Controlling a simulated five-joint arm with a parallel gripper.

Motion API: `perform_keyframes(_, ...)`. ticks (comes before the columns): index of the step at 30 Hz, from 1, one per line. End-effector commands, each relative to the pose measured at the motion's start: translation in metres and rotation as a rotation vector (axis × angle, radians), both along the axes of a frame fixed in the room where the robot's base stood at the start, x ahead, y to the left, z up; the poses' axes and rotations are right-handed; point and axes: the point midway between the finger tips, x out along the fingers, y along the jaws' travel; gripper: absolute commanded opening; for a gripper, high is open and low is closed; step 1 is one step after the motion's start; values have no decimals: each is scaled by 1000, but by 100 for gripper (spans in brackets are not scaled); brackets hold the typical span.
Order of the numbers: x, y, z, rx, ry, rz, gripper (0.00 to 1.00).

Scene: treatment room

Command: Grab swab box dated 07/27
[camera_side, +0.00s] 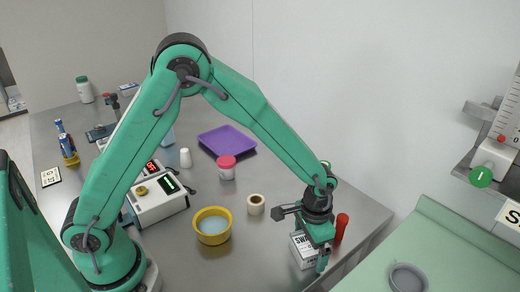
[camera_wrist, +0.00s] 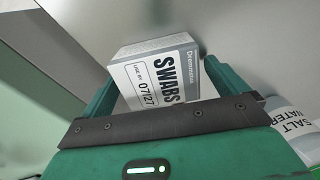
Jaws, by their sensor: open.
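The swab box (camera_wrist: 150,80) is white and grey, with "SWABS" and "USE BY 07/27" on its label in the wrist view. In the side view the box (camera_side: 300,252) stands near the front right edge of the steel table, partly hidden by my gripper. My gripper (camera_side: 312,250) is low over the box. In the wrist view my gripper (camera_wrist: 160,72) is open, with one green finger on each side of the box. Whether either finger touches it I cannot tell.
A container marked "SALT WATER" (camera_wrist: 292,122) is close outside the right finger. A red cylinder (camera_side: 341,227) stands just right of my gripper. A tape roll (camera_side: 256,204) and a yellow bowl (camera_side: 212,226) are to the left. A green surface (camera_side: 440,245) lies right of the table.

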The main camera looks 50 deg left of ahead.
Motion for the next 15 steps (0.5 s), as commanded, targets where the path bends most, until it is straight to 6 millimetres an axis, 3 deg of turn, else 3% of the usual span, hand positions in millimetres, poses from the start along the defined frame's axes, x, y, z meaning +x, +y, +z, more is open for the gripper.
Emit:
perform_keyframes(13,0,0,0,0,0,0,98)
perform_keyframes(15,0,0,0,0,0,0,86)
